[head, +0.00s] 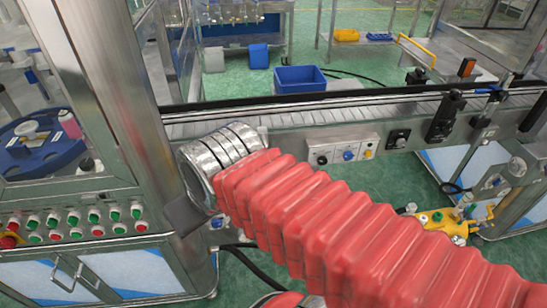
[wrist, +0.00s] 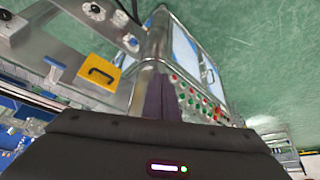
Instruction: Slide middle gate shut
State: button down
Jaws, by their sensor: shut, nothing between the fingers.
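My gripper (wrist: 163,98) shows in the wrist view as two dark fingers pressed together, with nothing between them. In the head view its dark end (head: 186,214) is beside the cabinet corner post, low and left of the conveyor. In the wrist view a yellow plate with a black handle (wrist: 100,72) is on the machine side, to the left of the fingers and apart from them. I cannot tell whether this plate is the middle gate. No gate is plainly recognisable in the head view, where my red-sleeved arm hides part of the conveyor front.
A button panel (head: 75,224) is on the cabinet front close to my gripper. A conveyor (head: 215,124) runs behind my arm, with a small control box (head: 343,150) on its front. A blue bin (head: 300,79) stands beyond it.

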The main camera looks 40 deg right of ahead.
jog(key=w+d+f+n+y, duration=0.1)
jog(key=w+d+n, duration=0.25)
jog(key=d, duration=0.35)
jog(key=w+d+n+y, duration=0.1)
jog(key=w+d+n, duration=0.1)
jog(key=d+n, duration=0.45)
jog(key=s+d+t+h, duration=0.1)
jog(key=s+d, duration=0.4)
jog(key=d, duration=0.7)
jog(key=shift+s+d+f+m+t, duration=0.2)
jog(key=shift+d+f+m+t, duration=0.1)
jog(key=shift+f+t, duration=0.15)
jog(key=shift+f, duration=0.1)
jog(key=w+d+f, duration=0.1)
jog(key=w+f, duration=0.6)
jog(key=w, duration=0.2)
jog(key=shift+w+d+f, duration=0.15)
jog(key=shift+d+f, duration=0.25)
